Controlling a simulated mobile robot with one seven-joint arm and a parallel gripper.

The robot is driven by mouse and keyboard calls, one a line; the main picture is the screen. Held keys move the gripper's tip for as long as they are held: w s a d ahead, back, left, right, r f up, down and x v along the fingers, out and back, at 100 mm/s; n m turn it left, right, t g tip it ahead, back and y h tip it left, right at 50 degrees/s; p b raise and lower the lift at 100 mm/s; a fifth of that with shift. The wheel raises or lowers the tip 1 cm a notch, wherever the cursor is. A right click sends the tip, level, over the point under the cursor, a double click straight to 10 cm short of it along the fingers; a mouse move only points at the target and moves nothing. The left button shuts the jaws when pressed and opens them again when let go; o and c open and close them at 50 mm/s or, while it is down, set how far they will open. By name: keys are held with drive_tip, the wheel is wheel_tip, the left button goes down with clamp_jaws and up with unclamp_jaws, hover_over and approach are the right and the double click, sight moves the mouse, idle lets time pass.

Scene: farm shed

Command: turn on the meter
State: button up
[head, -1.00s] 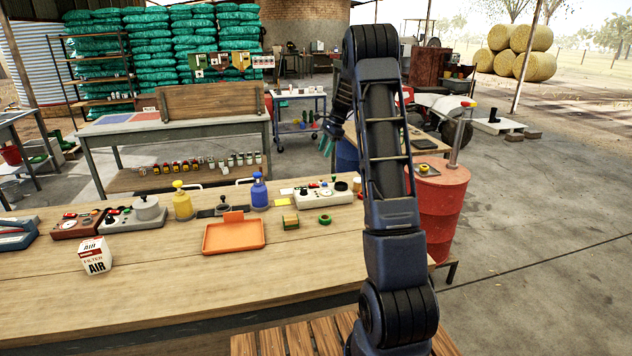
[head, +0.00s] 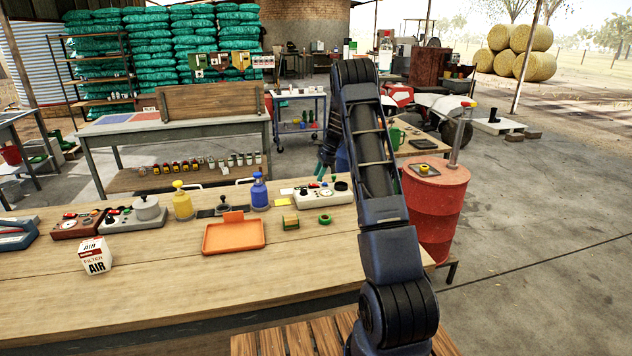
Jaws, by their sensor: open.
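Several small devices stand along the back of the wooden bench, and I cannot tell for sure which is the meter. A pale box with knobs and a dark round part (head: 323,194) is at the bench's right. A reddish-brown box with a round gauge (head: 78,223) and a grey box with a black knob and metal canister (head: 135,216) are at the left. A blue-grey device (head: 15,233) is cut off at the left edge.
An orange tray (head: 234,237), a yellow bottle (head: 182,204), a blue bottle (head: 260,193), a green ring (head: 325,219) and an AIR filter box (head: 96,256) are on the bench. A red drum (head: 437,208) stands right. The bench front is clear.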

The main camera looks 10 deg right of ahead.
sight(314, 185)
drive_tip(key=shift+x, duration=1.85)
